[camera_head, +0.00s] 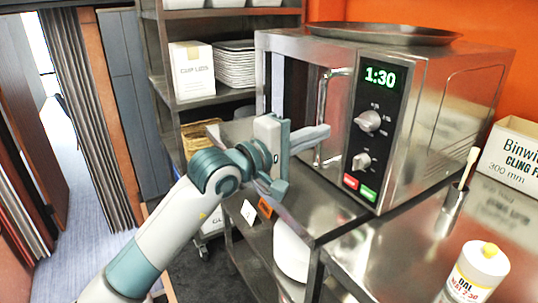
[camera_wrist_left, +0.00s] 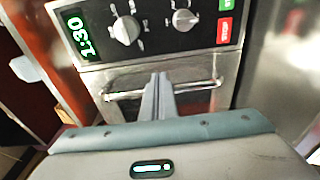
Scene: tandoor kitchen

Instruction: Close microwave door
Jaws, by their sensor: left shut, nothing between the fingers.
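The steel microwave (camera_head: 440,110) stands on a steel counter, its green display reading 1:30. Its door (camera_head: 302,80) with an upright bar handle (camera_head: 322,105) is left of the control panel. The door looks flush or nearly flush with the panel; I cannot tell if a small gap is left. My left gripper (camera_head: 322,134) is shut and empty, its fingertips in front of the door by the handle. In the left wrist view the shut fingers (camera_wrist_left: 158,80) overlap the handle (camera_wrist_left: 205,86) and point at the door (camera_wrist_left: 140,76); contact is unclear. My right gripper is out of view.
A tray (camera_head: 385,33) lies on the microwave. A labelled bottle (camera_head: 478,272), a steel holder (camera_head: 452,205) and a cling film box (camera_head: 512,155) stand on the right. A shelf rack (camera_head: 160,90) is behind my arm. A white bin (camera_head: 291,250) sits under the counter.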

